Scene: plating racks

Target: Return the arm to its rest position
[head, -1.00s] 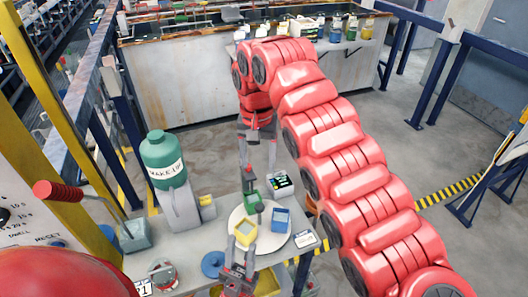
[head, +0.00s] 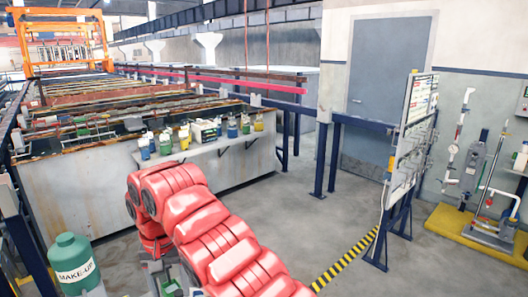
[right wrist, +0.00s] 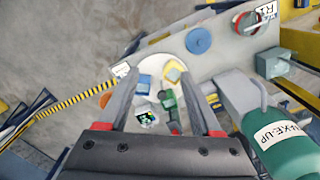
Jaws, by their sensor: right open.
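My right arm, red and segmented, rises from the bottom of the head view and bends down at its far end. Its gripper shows in the right wrist view (right wrist: 158,78), with two grey fingers spread apart and nothing between them but the view of the table below. Beyond the fingers are a white round plate (right wrist: 157,60), a blue container (right wrist: 143,84), a yellow container (right wrist: 173,72) and a green piece (right wrist: 168,101). I cannot tell the height over them. My left gripper is in neither current view.
A green MAKE-UP bottle (head: 73,265) stands at lower left and also close to the gripper in the wrist view (right wrist: 283,140). A long tank (head: 140,185) with a shelf of small bottles (head: 185,137) stands behind. Open floor (head: 310,222) lies right, before a panel stand (head: 410,140).

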